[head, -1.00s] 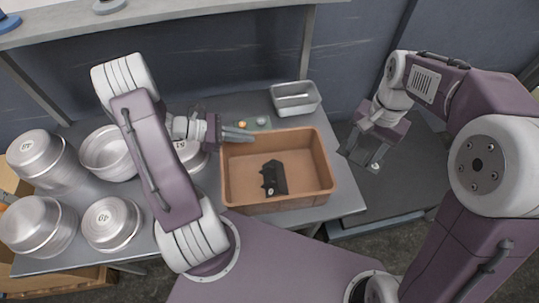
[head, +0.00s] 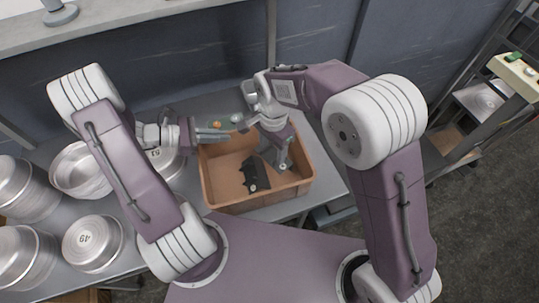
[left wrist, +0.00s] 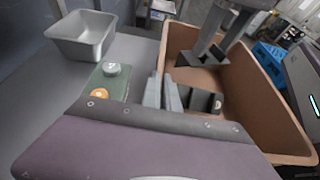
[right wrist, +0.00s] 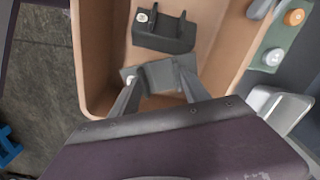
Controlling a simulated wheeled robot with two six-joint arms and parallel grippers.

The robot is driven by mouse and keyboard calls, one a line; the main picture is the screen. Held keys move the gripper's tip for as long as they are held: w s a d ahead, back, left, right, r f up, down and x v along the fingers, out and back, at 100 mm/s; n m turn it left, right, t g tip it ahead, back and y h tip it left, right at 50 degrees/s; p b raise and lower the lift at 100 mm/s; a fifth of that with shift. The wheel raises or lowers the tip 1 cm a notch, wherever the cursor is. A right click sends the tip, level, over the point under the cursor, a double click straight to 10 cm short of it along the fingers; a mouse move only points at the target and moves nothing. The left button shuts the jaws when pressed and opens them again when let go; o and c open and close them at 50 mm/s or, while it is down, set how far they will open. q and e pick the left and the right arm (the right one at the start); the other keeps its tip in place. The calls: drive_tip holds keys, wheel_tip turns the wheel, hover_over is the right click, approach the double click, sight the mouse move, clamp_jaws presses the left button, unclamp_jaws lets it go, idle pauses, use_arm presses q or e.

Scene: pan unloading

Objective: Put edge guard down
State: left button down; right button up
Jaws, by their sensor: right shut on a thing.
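My right gripper (head: 272,140) is shut on a grey edge guard (right wrist: 160,74) and holds it inside the brown bin (head: 208,200), near its right side. That held edge guard also shows in the left wrist view (left wrist: 203,60). A second, darker edge guard (head: 255,175) lies on the bin floor beside it; it also shows in the right wrist view (right wrist: 165,32). I cannot tell whether the held one touches the floor. My left gripper (head: 212,133) is empty, its fingers close together, at the bin's far left edge.
A green box with an orange and a white knob (left wrist: 112,82) stands behind the bin. A metal pan (left wrist: 84,36) stands beyond it. Several round metal pots (head: 92,243) crowd the table's left side. A shelf (head: 140,38) runs above the back.

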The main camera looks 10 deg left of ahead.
sight(273, 156)
drive_tip(key=shift+f, duration=1.85)
drive_tip(key=shift+f, duration=0.15)
drive_tip(key=o, duration=1.4)
wheel_tip(273, 156, up, 12)
drive_tip(key=shift+r, duration=0.2)
